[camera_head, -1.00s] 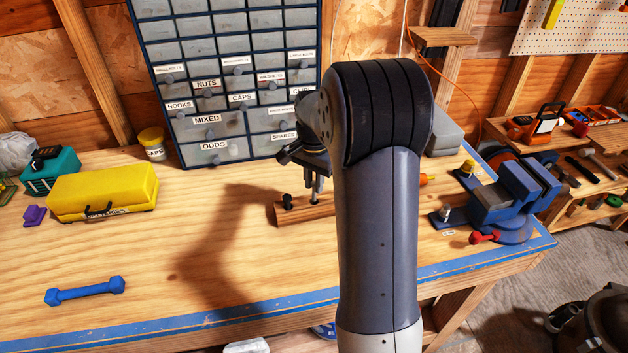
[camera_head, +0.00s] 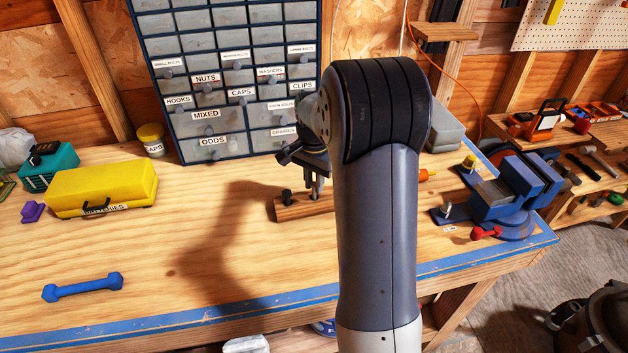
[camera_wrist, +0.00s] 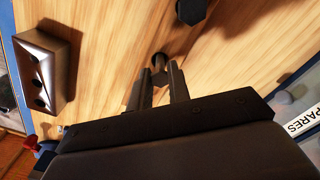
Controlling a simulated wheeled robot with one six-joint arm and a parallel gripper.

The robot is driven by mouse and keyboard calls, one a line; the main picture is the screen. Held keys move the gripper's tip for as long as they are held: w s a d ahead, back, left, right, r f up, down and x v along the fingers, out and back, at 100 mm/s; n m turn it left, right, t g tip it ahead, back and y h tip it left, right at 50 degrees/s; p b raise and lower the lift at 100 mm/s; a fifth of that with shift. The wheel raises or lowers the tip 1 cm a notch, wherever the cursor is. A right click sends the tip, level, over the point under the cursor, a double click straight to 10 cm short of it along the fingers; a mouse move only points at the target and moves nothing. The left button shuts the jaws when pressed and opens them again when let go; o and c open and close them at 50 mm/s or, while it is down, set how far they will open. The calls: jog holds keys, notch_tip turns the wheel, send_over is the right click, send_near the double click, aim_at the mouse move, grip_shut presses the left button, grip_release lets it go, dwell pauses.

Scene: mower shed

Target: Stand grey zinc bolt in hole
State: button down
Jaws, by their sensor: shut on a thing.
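My arm hides the block's right end in the head view.
A drawer cabinet (camera_head: 208,125) stands behind the block. A blue vise (camera_head: 500,200) stands to the right. A yellow case (camera_head: 105,188) and blue dumbbell (camera_head: 83,287) lie left; mid-left bench is clear.

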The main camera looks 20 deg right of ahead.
aim_at(314, 184)
jog(key=shift+f+b, duration=0.45)
jog(key=shift+f, duration=0.3)
jog(key=c, duration=1.3)
grip_release()
jog(key=shift+o, duration=0.2)
jog(key=shift+r, duration=0.1)
notch_tip(314, 184, up, 11)
jog(key=shift+f+b, duration=0.15)
jog(key=shift+b, duration=0.4)
notch_tip(314, 184, down, 11)
jog(key=shift+r+p, duration=0.15)
jog(key=shift+p, duration=0.45)
jog(key=shift+r, duration=0.3)
jog(key=shift+f, duration=0.15)
